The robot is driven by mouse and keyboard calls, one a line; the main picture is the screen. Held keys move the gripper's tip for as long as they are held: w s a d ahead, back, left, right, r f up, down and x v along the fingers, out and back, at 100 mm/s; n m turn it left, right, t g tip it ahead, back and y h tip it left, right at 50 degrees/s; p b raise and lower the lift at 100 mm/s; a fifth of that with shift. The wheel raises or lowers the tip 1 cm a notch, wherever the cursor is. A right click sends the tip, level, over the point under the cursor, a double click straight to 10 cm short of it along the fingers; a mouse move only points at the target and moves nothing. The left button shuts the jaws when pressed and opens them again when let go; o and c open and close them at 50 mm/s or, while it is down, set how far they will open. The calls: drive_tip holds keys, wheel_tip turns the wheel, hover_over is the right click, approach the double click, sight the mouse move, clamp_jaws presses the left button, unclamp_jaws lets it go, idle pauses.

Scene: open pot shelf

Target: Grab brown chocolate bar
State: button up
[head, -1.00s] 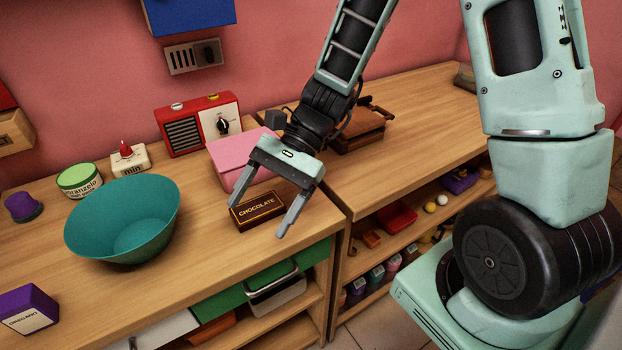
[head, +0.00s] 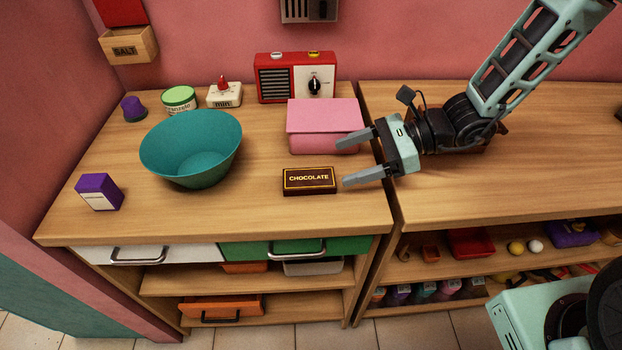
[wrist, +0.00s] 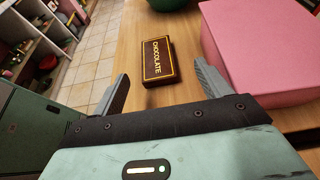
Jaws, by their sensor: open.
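The brown chocolate bar (head: 309,181), marked CHOCOLATE with a gold border, lies flat on the wooden counter near its front edge. My gripper (head: 352,161) is open and empty just to the right of the bar, its two fingers pointing left toward it. In the wrist view the chocolate bar (wrist: 158,61) lies ahead of my gripper (wrist: 162,88), in the gap between the fingers, and is not touched by them. Nothing hides the bar in either view.
A pink box (head: 322,128) stands right behind the bar, close to the upper finger. A teal bowl (head: 192,145) stands to the left, with a purple oregano box (head: 98,192) beyond. A red radio (head: 297,78) is at the back. Counter between bowl and bar is clear.

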sight(303, 178)
drive_tip(key=x, duration=0.4)
drive_tip(key=shift+a, duration=0.1)
drive_tip(key=shift+s+x, duration=0.15)
drive_tip(key=shift+x, duration=1.15)
drive_tip(key=shift+s+x, duration=0.2)
drive_tip(key=shift+x, duration=1.15)
drive_tip(key=c, duration=1.1)
